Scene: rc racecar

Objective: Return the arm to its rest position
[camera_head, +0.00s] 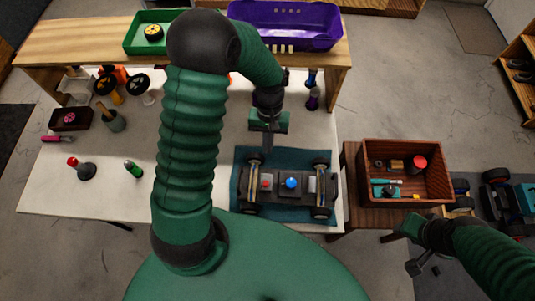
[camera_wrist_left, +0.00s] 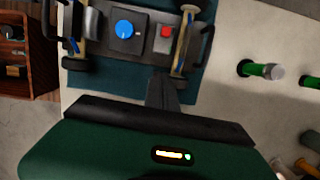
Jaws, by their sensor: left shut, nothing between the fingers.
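My left arm (camera_head: 188,140) rises from the lower left and bends over the table. My left gripper (camera_head: 267,150) is shut and empty, pointing down just behind the car's far edge. Its closed fingers also show in the left wrist view (camera_wrist_left: 162,92). The RC car chassis (camera_head: 285,190) lies on a teal mat (camera_head: 240,160), with a blue knob (camera_head: 291,183) and a red button (camera_head: 266,184) on top. I cannot tell whether the fingertips touch the mat. My right gripper (camera_head: 415,248) is at the lower right, beside the brown crate; its finger opening is unclear.
A wooden shelf (camera_head: 90,45) behind the table holds a green tray (camera_head: 132,45) and a purple basket (camera_head: 285,35). The brown crate (camera_head: 375,145) with small parts stands right of the table. Bottles and tools stand at the table's left. The white tabletop (camera_head: 130,200) has bare patches.

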